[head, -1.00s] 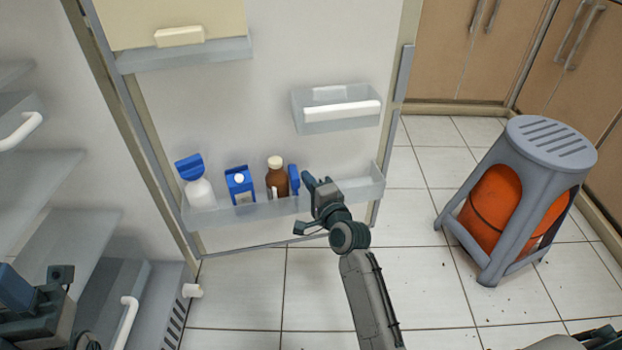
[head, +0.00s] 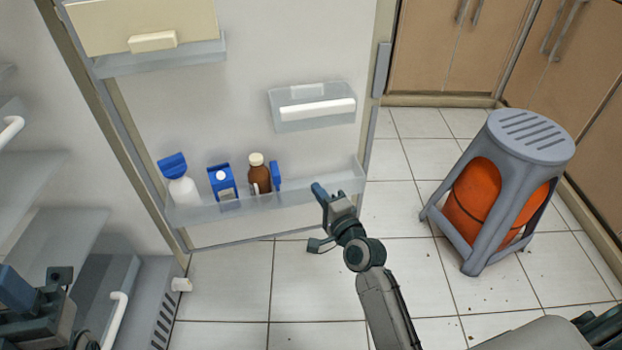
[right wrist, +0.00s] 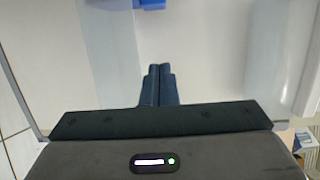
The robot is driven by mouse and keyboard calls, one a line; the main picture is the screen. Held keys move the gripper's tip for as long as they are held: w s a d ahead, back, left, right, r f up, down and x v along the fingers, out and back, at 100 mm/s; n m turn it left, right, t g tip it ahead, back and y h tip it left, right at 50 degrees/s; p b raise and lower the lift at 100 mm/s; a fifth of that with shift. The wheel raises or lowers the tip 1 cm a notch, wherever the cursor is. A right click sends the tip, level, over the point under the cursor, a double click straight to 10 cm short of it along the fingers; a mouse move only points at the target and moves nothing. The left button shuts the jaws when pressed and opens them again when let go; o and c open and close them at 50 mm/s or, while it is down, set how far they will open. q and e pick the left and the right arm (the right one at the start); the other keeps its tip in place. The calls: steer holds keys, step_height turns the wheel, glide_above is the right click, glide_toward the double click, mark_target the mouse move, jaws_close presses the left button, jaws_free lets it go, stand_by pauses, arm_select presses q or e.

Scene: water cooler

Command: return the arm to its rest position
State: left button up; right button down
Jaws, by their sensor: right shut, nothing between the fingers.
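My right gripper (head: 319,191) is in front of the open refrigerator door, by the right part of the low door shelf. Its blue fingers are shut and empty, side by side in the right wrist view (right wrist: 158,85). The arm behind it runs down to the lower right. My left gripper (head: 18,288) is at the lower left edge, partly cut off, and its jaw opening cannot be made out.
The door shelf (head: 310,192) holds a white bottle (head: 184,190), a blue carton (head: 222,184) and a brown bottle (head: 259,178) with a blue item beside it. Tiled floor between is clear.

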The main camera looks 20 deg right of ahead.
steer(key=shift+s+d, duration=0.2)
steer(key=shift+s, duration=1.1)
